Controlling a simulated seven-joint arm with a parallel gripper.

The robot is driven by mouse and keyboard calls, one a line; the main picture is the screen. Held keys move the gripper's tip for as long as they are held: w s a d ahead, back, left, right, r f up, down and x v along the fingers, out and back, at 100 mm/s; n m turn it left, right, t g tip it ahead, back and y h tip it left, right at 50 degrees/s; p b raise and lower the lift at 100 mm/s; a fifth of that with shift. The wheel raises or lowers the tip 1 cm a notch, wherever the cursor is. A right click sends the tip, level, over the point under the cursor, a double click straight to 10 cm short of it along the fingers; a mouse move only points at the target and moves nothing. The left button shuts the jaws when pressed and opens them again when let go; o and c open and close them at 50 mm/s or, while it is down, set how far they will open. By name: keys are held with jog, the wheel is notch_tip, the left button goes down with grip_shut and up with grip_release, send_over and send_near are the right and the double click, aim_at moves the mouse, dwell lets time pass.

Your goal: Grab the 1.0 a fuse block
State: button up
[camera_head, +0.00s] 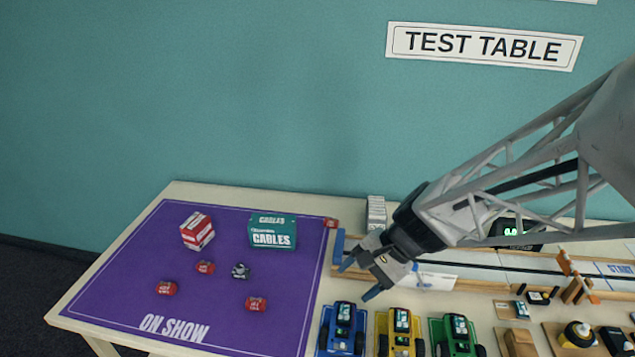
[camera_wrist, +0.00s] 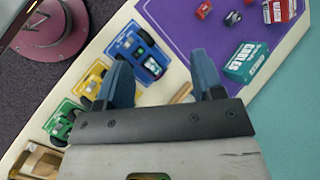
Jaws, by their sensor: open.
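Several small red blocks with white lettering lie on the purple mat (camera_head: 130,262): a left one (camera_head: 165,288), a middle one (camera_head: 205,267) and a front right one (camera_head: 256,303). Another red piece (camera_head: 331,222) is at the mat's back right corner. A small dark block (camera_head: 240,271) lies among them. The lettering is too small to tell which is the 1.0 A fuse block. My gripper (camera_head: 358,279) is open and empty, above the table just right of the mat. In the wrist view its fingers (camera_wrist: 161,62) are apart; a red block (camera_wrist: 204,10) shows beyond them.
A red and white box (camera_head: 197,231) and a teal CABLES box (camera_head: 272,232) stand on the mat. A blue car (camera_head: 342,330), a yellow car (camera_head: 400,333) and a green car (camera_head: 457,336) line the front. A wood-edged track (camera_head: 490,262) lies right. A grey-white stack (camera_head: 376,212) stands behind my gripper.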

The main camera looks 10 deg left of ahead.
jog(key=w+a+f+m+y, duration=0.4)
jog(key=w+a+f+m, duration=0.25)
jog(key=a+f, duration=0.6)
jog(key=m+t+y, duration=0.1)
jog(key=m+y, duration=0.1)
jog(key=m, duration=0.4)
send_near(249, 301)
jog(key=shift+s+f+n, duration=0.15)
jog(key=shift+n, duration=0.1)
jog(key=shift+a, duration=0.1)
jog(key=shift+x, duration=1.25)
jog(key=shift+x, duration=2.55)
jog(key=shift+c, duration=0.3)
jog(key=c, duration=1)
